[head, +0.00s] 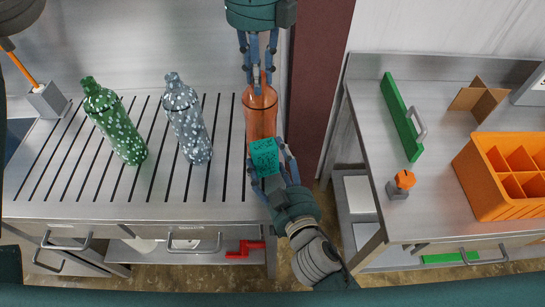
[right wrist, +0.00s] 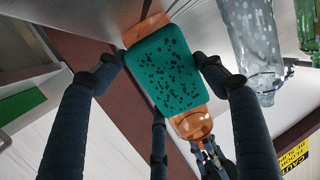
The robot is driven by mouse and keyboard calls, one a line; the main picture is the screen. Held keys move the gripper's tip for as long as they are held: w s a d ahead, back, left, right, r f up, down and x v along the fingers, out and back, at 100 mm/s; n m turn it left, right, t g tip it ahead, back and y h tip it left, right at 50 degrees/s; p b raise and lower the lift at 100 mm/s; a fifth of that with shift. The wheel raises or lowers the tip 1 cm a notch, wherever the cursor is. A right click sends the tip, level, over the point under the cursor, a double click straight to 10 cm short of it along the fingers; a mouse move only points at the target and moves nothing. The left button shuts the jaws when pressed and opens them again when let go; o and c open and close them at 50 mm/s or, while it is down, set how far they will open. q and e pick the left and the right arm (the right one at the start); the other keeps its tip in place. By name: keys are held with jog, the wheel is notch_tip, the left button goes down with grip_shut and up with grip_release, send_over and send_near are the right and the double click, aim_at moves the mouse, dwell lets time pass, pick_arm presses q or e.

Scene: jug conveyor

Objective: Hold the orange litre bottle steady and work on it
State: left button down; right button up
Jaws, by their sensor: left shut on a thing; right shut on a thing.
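The orange litre bottle (head: 260,118) stands at the right end of the slatted steel counter; it also shows behind the sponge in the right wrist view (right wrist: 193,127). My left gripper (head: 257,82) is shut on the bottle's upper end from above; in the right wrist view its fingers (right wrist: 208,153) are at the neck. My right gripper (head: 268,160) is shut on a teal sponge-like block with dark speckles (head: 264,157). In the right wrist view the block (right wrist: 168,72) lies flat over the bottle's side and hides its middle. I cannot tell whether they touch.
A green speckled bottle (head: 115,122) and a clear speckled bottle (head: 188,118) stand left on the slats. Across a gap, the right table (head: 440,205) carries an orange divided crate (head: 482,181), a green-edged panel (head: 401,118) and a small orange-topped object (head: 403,182).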

pick_arm(q)
jog(key=shift+s+f, duration=0.15)
pick_arm(e)
jog(key=shift+s, duration=0.5)
jog(key=shift+s+d+r, duration=0.1)
jog(key=shift+s, duration=2.4)
pick_arm(q)
jog(key=c, duration=1.5)
grip_release()
jog(key=shift+w, duration=0.2)
jog(key=shift+o, duration=0.2)
pick_arm(e)
jog(key=shift+w, duration=0.1)
pick_arm(q)
notch_tip(320, 180, up, 12)
